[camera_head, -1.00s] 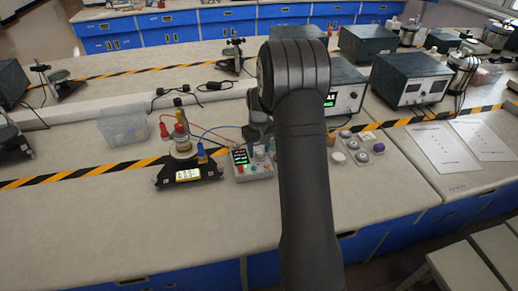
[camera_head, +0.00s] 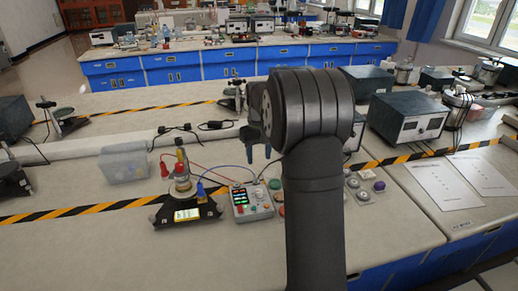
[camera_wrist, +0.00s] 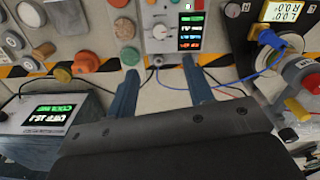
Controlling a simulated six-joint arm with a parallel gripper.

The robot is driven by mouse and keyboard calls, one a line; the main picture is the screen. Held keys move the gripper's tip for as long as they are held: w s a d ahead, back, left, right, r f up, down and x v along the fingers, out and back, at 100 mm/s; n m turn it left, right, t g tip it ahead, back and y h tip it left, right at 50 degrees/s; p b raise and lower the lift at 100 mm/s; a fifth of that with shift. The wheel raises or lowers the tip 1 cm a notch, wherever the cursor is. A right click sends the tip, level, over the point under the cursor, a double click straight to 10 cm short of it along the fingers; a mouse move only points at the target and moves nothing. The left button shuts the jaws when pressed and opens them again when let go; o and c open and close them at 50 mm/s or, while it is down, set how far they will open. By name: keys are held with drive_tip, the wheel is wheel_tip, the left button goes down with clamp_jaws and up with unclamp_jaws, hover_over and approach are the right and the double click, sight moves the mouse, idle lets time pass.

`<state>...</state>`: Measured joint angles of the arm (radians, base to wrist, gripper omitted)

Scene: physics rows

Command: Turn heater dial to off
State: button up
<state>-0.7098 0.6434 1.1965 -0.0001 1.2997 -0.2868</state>
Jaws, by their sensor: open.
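The small control box (camera_head: 251,202) with lit displays stands on the bench left of my forearm. In the wrist view the same box (camera_wrist: 190,13) is at the top, upside down, with a round white dial (camera_wrist: 160,31) beside its green and red displays. This is probably the heater dial; I cannot read its setting. My gripper (camera_head: 259,155) hangs above and behind the box in the head view. In the wrist view my gripper (camera_wrist: 160,72) has its two blue fingers apart, with nothing between them, and the dial lies beyond the fingertips.
A calorimeter-like vessel (camera_head: 181,180) on a black stand with wires is left of the box. A clear bin (camera_head: 124,164) is farther left. Loose knobs (camera_wrist: 87,62) lie beside the box. A larger display unit (camera_wrist: 48,115) is close by. The front left bench is clear.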

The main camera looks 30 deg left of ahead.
sight(259, 191)
wheel_tip(259, 191, up, 2)
drive_tip(key=shift+r, duration=0.15)
idle(0.6)
wheel_tip(259, 191, down, 18)
drive_tip(key=shift+r, duration=0.2)
idle(0.3)
drive_tip(key=shift+r, duration=0.1)
